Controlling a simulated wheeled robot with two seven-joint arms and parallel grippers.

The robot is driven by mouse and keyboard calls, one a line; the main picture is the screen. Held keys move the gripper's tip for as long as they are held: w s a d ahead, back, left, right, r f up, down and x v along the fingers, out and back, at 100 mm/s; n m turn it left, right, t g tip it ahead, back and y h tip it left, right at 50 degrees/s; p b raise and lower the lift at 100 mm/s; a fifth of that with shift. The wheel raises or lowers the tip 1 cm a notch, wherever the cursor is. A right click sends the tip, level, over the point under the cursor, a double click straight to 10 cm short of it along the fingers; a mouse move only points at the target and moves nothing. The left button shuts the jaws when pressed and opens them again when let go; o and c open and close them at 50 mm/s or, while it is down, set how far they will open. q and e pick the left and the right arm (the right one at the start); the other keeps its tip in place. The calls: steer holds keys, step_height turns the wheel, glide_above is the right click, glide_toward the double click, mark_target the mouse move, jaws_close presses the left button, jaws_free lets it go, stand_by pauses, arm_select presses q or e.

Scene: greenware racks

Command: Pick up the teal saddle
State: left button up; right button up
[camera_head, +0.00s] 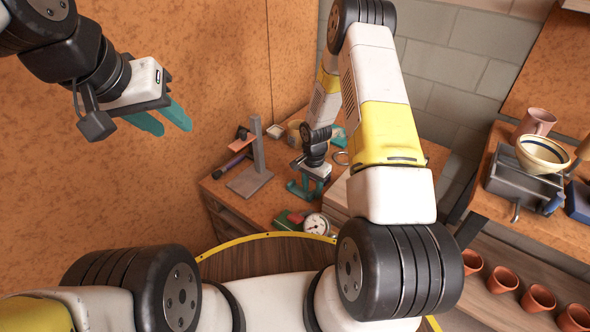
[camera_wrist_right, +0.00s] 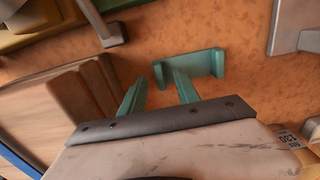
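The teal saddle (camera_wrist_right: 200,66) is a small bracket with raised ends lying on the orange-brown bench top in the right wrist view. My right gripper (camera_wrist_right: 160,76) is open in that view, its two teal fingers apart with a gap between them. The saddle lies just beyond the fingertips, mostly towards the right finger; I cannot tell whether they touch. In the head view my right gripper (camera_head: 306,187) is low over the bench, and I cannot separate the saddle from its teal fingers. My left gripper (camera_head: 167,118) is open and empty, raised at the upper left.
A grey stand (camera_head: 252,178) is left of my right gripper. A round gauge (camera_head: 316,224) and a green-and-red block (camera_head: 289,219) lie on the near side. Wooden blocks (camera_wrist_right: 75,100) are left in the wrist view. A bowl (camera_head: 543,154) and terracotta pots (camera_head: 502,279) are at right.

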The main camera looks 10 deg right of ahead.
steer(key=shift+f, duration=0.65)
jaws_close()
steer(key=shift+r, duration=0.1)
